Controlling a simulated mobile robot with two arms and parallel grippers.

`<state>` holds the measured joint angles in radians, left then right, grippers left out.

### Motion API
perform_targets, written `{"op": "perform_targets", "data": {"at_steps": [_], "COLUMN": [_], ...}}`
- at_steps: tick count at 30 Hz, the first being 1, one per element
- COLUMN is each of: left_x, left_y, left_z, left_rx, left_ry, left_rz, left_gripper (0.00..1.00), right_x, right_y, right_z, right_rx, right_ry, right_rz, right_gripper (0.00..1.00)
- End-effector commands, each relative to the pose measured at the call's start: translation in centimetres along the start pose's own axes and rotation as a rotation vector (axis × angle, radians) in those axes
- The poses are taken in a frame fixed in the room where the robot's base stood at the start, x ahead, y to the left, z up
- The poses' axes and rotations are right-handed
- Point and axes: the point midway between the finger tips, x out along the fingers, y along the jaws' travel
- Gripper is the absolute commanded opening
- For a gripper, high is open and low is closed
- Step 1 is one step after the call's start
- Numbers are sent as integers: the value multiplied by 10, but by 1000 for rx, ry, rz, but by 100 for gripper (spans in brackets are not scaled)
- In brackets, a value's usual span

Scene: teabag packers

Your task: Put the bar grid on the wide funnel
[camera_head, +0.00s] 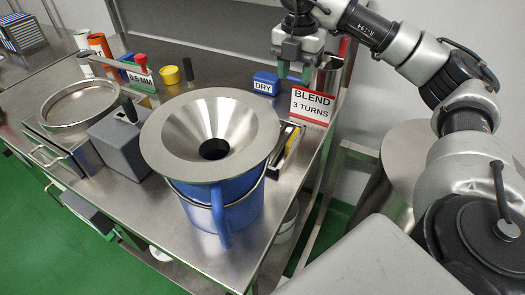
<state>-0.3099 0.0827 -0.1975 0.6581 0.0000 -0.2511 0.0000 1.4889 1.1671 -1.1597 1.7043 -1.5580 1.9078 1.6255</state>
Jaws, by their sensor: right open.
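The wide funnel (178,142) is a broad steel cone with a flat rim and a dark centre hole. It sits on a blue container with a handle (236,205) near the table's front edge. I cannot tell for sure which thing is the bar grid. A yellow, black and pale item (292,143) lies just right of the funnel, partly hidden by its rim. My right gripper (295,71) is open and empty, pointing down behind the funnel, above the back of the table. My left gripper is not in view.
A round steel sieve (82,102) and a grey box (117,142) stand left of the funnel. A striped rack (22,34) is far left.

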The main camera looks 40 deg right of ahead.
Motion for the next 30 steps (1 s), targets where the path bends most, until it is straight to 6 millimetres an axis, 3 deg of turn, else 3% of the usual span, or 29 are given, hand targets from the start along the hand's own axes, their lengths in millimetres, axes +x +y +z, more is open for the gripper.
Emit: {"op": "perform_targets", "data": {"at_steps": [1,3,8,14,21,30], "left_x": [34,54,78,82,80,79], "left_y": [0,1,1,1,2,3], "left_z": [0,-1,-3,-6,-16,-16], "left_rx": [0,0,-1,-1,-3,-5], "left_ry": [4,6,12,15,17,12], "left_rz": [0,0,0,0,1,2], "left_gripper": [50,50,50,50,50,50], "right_x": [35,54,79,93,128,156], "right_y": [0,0,0,0,-1,-6], "right_z": [0,0,0,0,0,3], "right_rx": [0,0,0,0,1,2], "right_ry": [0,0,0,0,0,0], "right_rz": [0,0,1,-2,-3,-3], "right_gripper": [43,43,43,43,43,43]}}
